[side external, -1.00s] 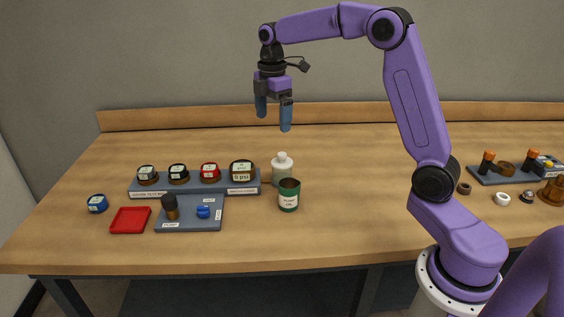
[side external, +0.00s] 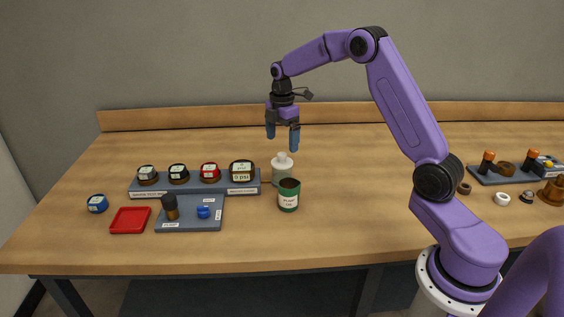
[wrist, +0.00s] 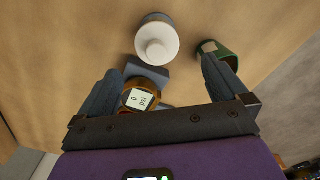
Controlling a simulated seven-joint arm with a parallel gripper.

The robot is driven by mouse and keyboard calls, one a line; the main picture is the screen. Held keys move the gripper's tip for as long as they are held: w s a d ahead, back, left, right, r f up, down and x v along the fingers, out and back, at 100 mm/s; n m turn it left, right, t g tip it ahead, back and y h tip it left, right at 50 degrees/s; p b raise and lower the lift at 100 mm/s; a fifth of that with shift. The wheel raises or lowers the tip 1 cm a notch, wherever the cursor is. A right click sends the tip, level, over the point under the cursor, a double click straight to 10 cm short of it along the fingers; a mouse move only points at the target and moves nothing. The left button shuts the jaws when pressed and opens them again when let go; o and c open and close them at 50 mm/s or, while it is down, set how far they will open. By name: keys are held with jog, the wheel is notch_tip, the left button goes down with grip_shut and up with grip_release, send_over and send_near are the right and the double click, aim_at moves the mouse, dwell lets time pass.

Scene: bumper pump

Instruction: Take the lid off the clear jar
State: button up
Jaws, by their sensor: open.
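The jar (side external: 282,175) is a pale, cloudy container with a white lid (side external: 282,158). It stands upright on the bench, and its lid is on top. In the wrist view the white lid (wrist: 157,46) shows from above, just beyond the fingertips, with the jar's grey edge around it. My gripper (side external: 282,141) hangs pointing down over the jar, with its blue fingertips a little above the lid. The fingers are apart with nothing between them, also in the wrist view (wrist: 162,72). Contact with the lid does not show.
A green can (side external: 289,197) stands close in front of the jar. A grey rack with several gauges (side external: 242,172) lies to its left. Bench behind and right is clear.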

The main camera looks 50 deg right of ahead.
aim_at(281, 154)
jog(key=shift+w+f, duration=0.2)
jog(key=shift+f, duration=3.3)
jog(key=c, duration=1.1)
